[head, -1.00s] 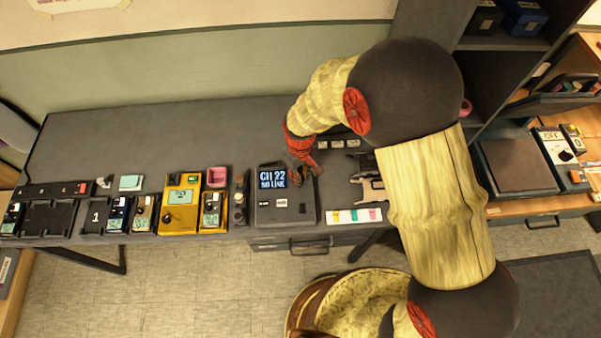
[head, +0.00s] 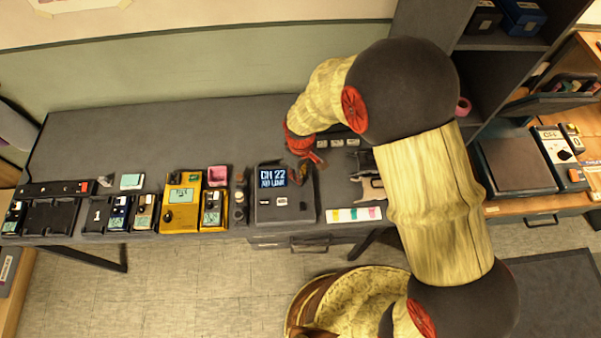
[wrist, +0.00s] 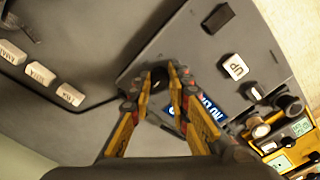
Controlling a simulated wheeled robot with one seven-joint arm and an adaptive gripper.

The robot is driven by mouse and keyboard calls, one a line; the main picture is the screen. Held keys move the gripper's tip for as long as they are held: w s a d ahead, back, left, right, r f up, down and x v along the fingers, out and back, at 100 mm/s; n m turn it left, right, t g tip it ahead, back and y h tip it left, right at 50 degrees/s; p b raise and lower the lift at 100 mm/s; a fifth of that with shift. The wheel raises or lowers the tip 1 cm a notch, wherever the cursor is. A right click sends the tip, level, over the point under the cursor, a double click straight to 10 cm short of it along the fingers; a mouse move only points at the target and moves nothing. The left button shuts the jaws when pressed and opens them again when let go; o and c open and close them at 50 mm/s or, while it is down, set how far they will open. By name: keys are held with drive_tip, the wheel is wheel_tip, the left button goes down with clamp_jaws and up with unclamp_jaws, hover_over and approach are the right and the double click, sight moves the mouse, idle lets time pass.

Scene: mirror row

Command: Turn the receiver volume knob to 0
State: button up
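The receiver (head: 268,212) is a dark box near the front edge of the grey table. Its blue display (head: 272,178) reads "CH 22" and "NO LINK". My gripper (head: 303,172) reaches down over the receiver's upper right corner in the head view. In the wrist view, the yellow and red fingers of my gripper (wrist: 163,76) stand on both sides of a dark round knob (wrist: 159,77) on the receiver's face (wrist: 150,50), with no clear gap. The knob's pointer and scale cannot be read. The fingers partly hide the display (wrist: 206,112).
A yellow device (head: 181,212) and a pink box (head: 217,176) stand left of the receiver. Small white labels (head: 337,142) lie behind it to the right. A card with coloured patches (head: 354,214) lies to its right. The table's back left is clear.

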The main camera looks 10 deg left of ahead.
drive_tip(key=o, duration=0.5)
drive_tip(key=shift+r, duration=0.1)
wheel_tip(320, 180, up, 12)
drive_tip(key=shift+f, duration=0.1)
idle(0.4)
idle(0.5)
